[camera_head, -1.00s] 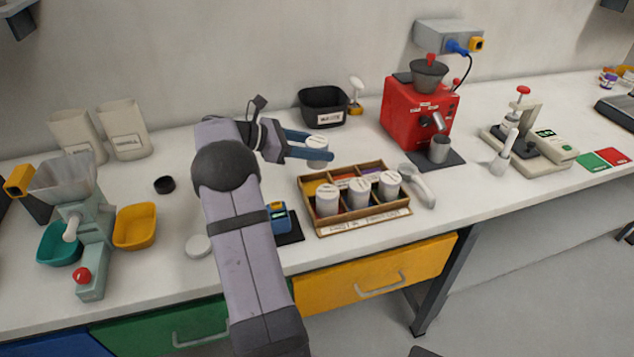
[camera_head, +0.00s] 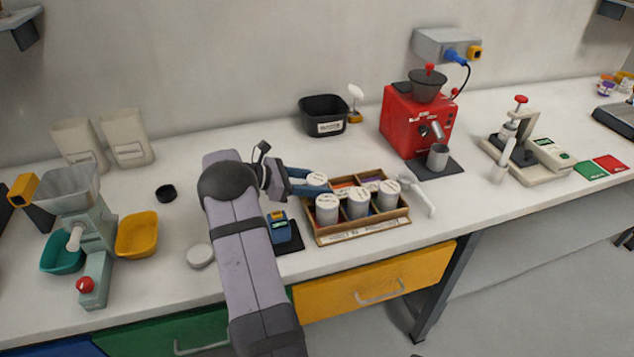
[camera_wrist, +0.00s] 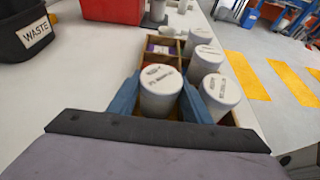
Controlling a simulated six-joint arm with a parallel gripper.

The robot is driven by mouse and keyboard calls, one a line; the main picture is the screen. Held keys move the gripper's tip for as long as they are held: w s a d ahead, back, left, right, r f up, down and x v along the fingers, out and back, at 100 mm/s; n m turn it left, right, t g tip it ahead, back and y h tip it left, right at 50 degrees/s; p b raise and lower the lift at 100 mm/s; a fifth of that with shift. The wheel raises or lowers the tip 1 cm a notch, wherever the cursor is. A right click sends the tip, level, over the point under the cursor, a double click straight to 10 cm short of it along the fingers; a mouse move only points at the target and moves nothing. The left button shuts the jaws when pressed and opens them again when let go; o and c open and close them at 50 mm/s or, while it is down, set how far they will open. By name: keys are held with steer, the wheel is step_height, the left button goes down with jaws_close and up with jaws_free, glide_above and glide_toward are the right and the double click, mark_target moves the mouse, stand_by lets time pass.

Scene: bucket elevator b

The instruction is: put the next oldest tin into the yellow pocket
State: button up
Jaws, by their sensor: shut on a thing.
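My gripper (camera_head: 305,184) is shut on a white lidded tin (camera_head: 317,179) at the back-left corner of the wooden divided tray (camera_head: 372,228). In the wrist view the blue fingers flank this held tin (camera_wrist: 160,92), which stands about upright. I cannot tell whether its base rests on the pocket floor. Three more white tins stand in the front row: left (camera_head: 327,208), middle (camera_head: 357,203) and right (camera_head: 388,195). Back pockets farther right show orange and purple floors without tins. The lid writing is too small to read.
A black waste bin (camera_head: 324,116) and a red grinder (camera_head: 415,122) stand behind the tray. A white-handled scoop (camera_head: 424,195) lies at its right end. A blue device (camera_head: 279,228) on a dark mat sits close to its left. The counter between tray and bin is clear.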

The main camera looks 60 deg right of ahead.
steer(key=shift+f, duration=0.1)
steer(key=o, duration=0.9)
steer(key=shift+c, duration=0.2)
steer(key=shift+r, duration=0.2)
steer(key=b+v, duration=0.3)
steer(key=v, duration=0.9)
